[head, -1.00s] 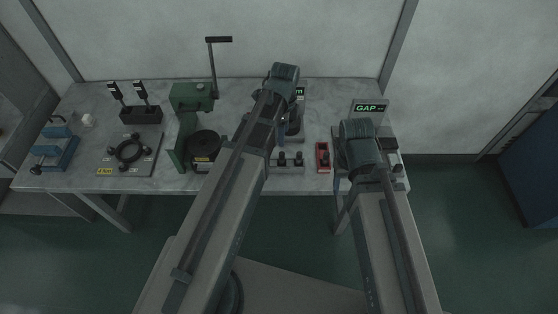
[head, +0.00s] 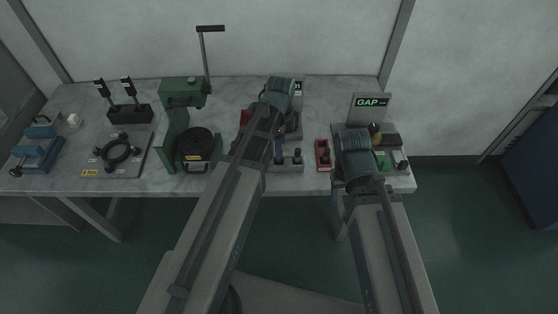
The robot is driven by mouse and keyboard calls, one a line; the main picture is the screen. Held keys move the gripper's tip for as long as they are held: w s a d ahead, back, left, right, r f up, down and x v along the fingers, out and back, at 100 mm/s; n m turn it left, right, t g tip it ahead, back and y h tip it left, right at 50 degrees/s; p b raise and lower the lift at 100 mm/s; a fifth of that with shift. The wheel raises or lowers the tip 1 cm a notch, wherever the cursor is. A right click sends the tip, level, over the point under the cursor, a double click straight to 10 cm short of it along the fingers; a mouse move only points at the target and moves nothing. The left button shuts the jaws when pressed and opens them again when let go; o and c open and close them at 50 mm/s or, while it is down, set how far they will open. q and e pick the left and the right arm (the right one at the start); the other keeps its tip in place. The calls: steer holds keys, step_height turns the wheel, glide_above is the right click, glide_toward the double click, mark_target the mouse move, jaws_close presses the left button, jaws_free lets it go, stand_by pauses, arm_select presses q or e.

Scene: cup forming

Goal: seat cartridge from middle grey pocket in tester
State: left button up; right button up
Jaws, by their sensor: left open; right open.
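The grey tray (head: 289,169) sits near the front edge of the table, with dark knobbed cartridges (head: 297,155) standing in it. My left arm covers its left part, so I cannot tell which pocket is which. The tester with the green "GAP" display (head: 369,103) stands at the right end. A dark knob with an orange part (head: 376,131) shows below its display. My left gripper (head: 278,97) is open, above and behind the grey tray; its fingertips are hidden. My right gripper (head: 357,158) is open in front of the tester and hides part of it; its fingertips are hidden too.
A red tray (head: 322,155) with a dark piece stands between the grey tray and my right gripper. A green lever press (head: 184,100), a ring fixture (head: 118,151), a black stand (head: 129,113) and a blue fixture (head: 38,149) fill the left. Another lit display (head: 298,87) is behind my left gripper.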

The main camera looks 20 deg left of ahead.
arm_select(q)
steer(key=shift+a+f+b, duration=0.15)
steer(key=shift+f+b, duration=1.1)
steer(key=shift+f, duration=0.1)
steer(key=shift+a+f+b, duration=0.1)
steer(key=shift+f+b, duration=1.15)
steer(key=shift+f, duration=0.05)
steer(key=shift+r, duration=0.1)
jaws_close()
